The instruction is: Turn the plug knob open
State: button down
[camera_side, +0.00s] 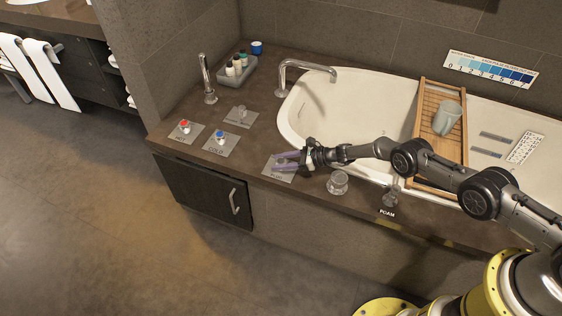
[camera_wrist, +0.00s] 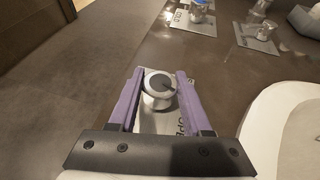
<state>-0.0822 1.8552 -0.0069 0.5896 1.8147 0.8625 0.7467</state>
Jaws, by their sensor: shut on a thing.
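The plug knob (camera_wrist: 160,85) is a round metallic knob with a dark pointer mark on its top, seen in the middle of the wrist view. It stands on a pale plate (camera_wrist: 150,122) with lettering partly hidden by my gripper. My gripper (camera_wrist: 160,76) has purple fingers, one on each side of the knob, and is shut on it. In the side view my gripper (camera_side: 286,160) is low over the plate (camera_side: 271,168) on the tub's dark ledge, and the knob is hidden behind the fingers.
Red-topped (camera_side: 184,125) and blue-topped (camera_side: 219,135) knobs stand to the left on their own plates.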

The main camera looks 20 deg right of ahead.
jog(key=shift+a+r+m+t+h, duration=0.15)
jog(key=shift+m+t+h, duration=1.25)
jog(key=shift+m+t, duration=0.3)
jog(key=shift+c, duration=1.7)
grip_release()
jog(key=v, duration=1.4)
jog(key=shift+w, duration=0.1)
jog(key=shift+r, duration=0.1)
